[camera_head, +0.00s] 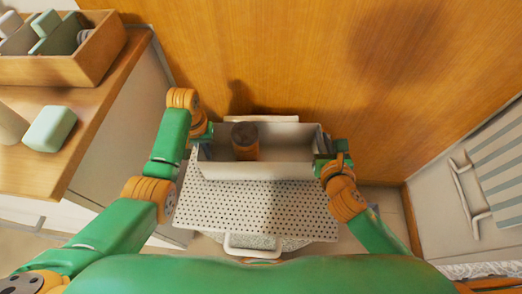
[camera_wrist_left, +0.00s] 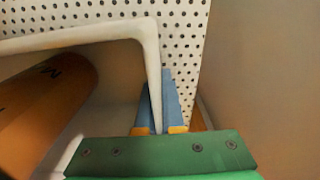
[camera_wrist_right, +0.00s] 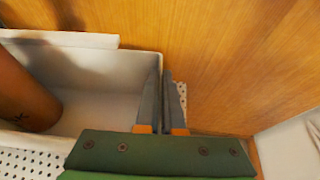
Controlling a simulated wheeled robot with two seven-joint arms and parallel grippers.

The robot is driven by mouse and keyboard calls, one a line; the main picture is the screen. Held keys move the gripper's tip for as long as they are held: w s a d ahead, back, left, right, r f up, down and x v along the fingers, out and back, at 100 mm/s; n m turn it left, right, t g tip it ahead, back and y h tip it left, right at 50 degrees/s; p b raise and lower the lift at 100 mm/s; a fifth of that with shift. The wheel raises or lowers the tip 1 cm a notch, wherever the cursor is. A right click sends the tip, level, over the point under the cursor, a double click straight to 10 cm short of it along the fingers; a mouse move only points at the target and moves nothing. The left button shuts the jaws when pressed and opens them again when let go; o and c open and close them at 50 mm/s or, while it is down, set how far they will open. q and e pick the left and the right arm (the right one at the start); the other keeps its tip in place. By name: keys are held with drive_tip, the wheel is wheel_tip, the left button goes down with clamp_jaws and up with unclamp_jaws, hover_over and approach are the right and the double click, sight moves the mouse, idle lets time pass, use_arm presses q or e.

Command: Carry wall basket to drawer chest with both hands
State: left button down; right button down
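The wall basket (camera_head: 265,171) is a pale open box with a dark-capped orange bottle (camera_head: 245,142) standing in it. It is at the wooden wall, above a white perforated panel. My left gripper (camera_head: 200,138) is at its left end; in the left wrist view, the fingers (camera_wrist_left: 165,105) straddle the basket's rim (camera_wrist_left: 152,60). My right gripper (camera_head: 326,150) is at its right end; in the right wrist view, the fingers (camera_wrist_right: 163,105) close on the end wall (camera_wrist_right: 100,68). A wood-topped cabinet (camera_head: 100,130), apparently the drawer chest, is at left.
A wooden box (camera_head: 90,62) with several containers and a pale green block (camera_head: 50,128) are on the cabinet top. The perforated panel (camera_head: 255,210) with a white handle (camera_head: 265,252) lies in front of me. A grey unit with a handle (camera_head: 465,190) stands at right.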

use_arm(q)
drive_tip(key=shift+r, duration=0.1)
